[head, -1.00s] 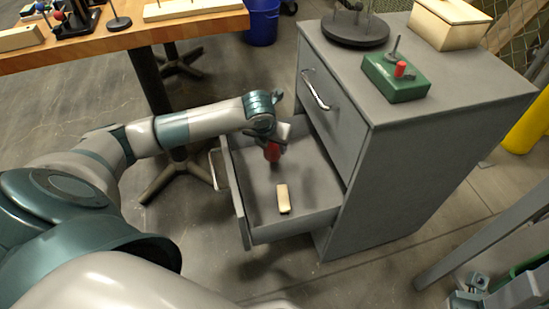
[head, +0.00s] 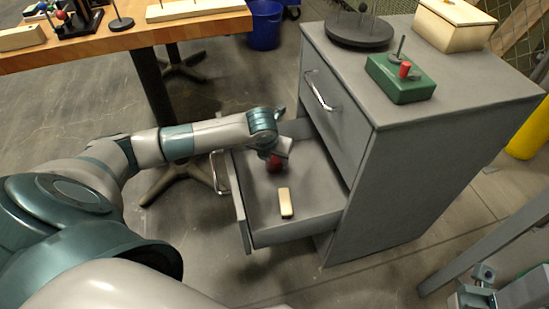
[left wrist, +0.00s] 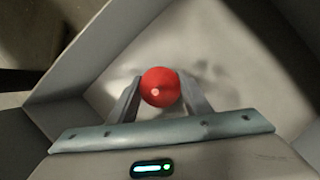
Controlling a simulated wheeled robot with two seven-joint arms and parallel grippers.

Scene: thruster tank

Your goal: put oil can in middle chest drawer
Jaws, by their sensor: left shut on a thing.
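The oil can (head: 275,164) shows as a small red rounded body inside the open drawer (head: 308,184) of the grey chest (head: 412,160). My left gripper (head: 277,156) reaches down into the drawer and is shut on it. In the left wrist view the red can (left wrist: 159,84) sits between the two fingers, with the drawer floor beneath. I cannot tell whether the can touches the floor. The open drawer is below a shut upper drawer (head: 330,112).
A cream block (head: 286,203) lies in the same drawer, towards the near side. On the chest top stand a green box with a red knob (head: 400,80), a dark round base (head: 360,32) and a wooden box (head: 452,24). A wooden table (head: 120,38) is at upper left.

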